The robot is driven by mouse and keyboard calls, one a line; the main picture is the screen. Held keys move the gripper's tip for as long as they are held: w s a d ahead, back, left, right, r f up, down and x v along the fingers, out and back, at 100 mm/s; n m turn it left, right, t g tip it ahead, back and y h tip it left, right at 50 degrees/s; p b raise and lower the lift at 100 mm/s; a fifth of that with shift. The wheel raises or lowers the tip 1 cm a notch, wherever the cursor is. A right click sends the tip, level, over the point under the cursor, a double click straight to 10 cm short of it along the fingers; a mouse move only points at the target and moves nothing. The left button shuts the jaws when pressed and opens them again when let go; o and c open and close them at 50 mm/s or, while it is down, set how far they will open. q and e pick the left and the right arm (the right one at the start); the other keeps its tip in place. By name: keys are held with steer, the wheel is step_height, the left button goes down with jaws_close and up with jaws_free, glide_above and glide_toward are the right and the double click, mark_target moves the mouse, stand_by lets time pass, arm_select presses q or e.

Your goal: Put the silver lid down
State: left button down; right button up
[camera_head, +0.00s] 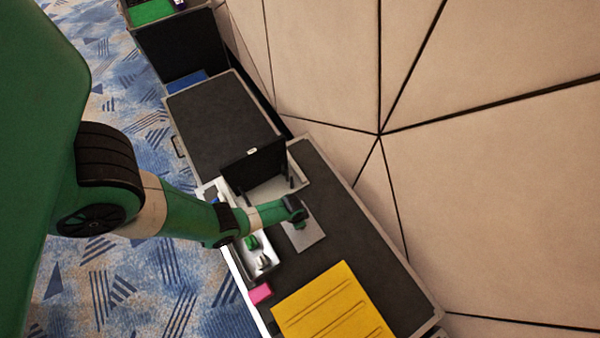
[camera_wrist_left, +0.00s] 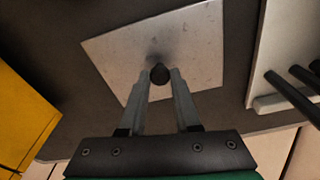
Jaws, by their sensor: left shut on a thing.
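The silver lid (camera_head: 308,240) is a flat square plate beneath my left gripper (camera_head: 297,217), over the dark table top. In the left wrist view the silver lid (camera_wrist_left: 115,55) fills the upper middle, with a dark round knob (camera_wrist_left: 159,75) at its centre. My left gripper (camera_wrist_left: 161,78) is shut on this knob, one finger on each side. I cannot tell whether the plate touches the table or hangs slightly above it. My right gripper is in neither view.
A yellow ridged board (camera_head: 335,308) and a pink block (camera_head: 260,293) lie toward the near end. A white tray (camera_head: 268,272) with small items sits along the left edge. A black upright panel (camera_head: 255,165) stands behind. The table's right side (camera_head: 365,250) is clear.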

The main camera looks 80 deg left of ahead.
arm_select(q)
steer(key=shift+f, duration=0.25)
steer(key=c, duration=0.6)
jaws_free()
steer(key=shift+r, duration=0.15)
steer(key=r+p, duration=0.4)
steer(key=s+r+p, duration=0.1)
steer(key=r+p, duration=0.2)
steer(key=r, duration=0.1)
steer(key=r+p, duration=0.4)
steer(key=shift+s+d+r+p, duration=0.15)
steer(key=shift+s+p, duration=0.05)
steer(key=shift+p, duration=0.15)
